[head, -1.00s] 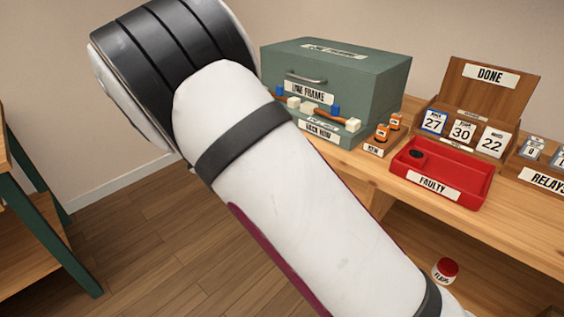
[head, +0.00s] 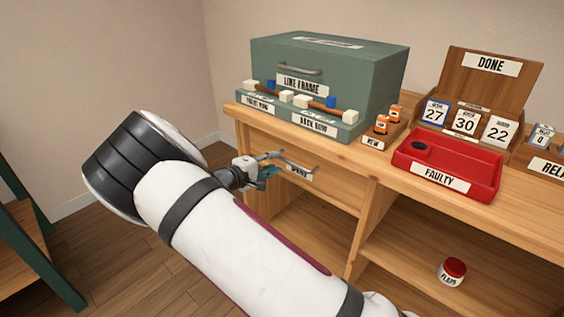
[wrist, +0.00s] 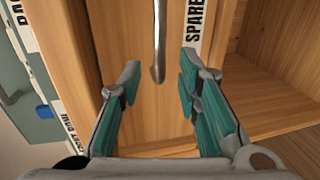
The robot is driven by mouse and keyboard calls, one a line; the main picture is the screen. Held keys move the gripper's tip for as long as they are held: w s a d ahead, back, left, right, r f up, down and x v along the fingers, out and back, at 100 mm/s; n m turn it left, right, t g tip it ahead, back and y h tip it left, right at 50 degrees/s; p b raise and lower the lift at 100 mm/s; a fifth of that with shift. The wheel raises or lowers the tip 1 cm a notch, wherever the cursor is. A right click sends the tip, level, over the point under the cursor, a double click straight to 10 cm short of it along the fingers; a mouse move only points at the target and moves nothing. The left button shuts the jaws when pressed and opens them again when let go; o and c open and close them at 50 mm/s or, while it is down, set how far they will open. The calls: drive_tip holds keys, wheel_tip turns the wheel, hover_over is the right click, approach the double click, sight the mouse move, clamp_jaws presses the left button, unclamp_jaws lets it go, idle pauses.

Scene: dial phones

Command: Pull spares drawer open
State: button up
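The spares drawer (head: 330,190) is a wooden front under the bench top, and it looks closed. It carries a metal bar handle (head: 290,160) and a white label, partly hidden by my gripper. In the wrist view the label (wrist: 197,30) reads "SPARE" and the handle (wrist: 160,50) runs down between my fingers. My gripper (wrist: 158,85) is open, with teal pads on either side of the handle's end. Neither pad visibly touches the handle. In the head view my gripper (head: 270,172) is at the left part of the handle.
The green line frame box (head: 330,75) stands on the bench above the drawer. A red faulty tray (head: 480,185) and the done rack (head: 490,85) are to the right. An open shelf below holds a red-lidded jar (head: 452,271).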

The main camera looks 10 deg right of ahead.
sight(281, 159)
drive_tip(key=shift+b+x, duration=0.4)
drive_tip(key=shift+x, duration=2.1)
clamp_jaws()
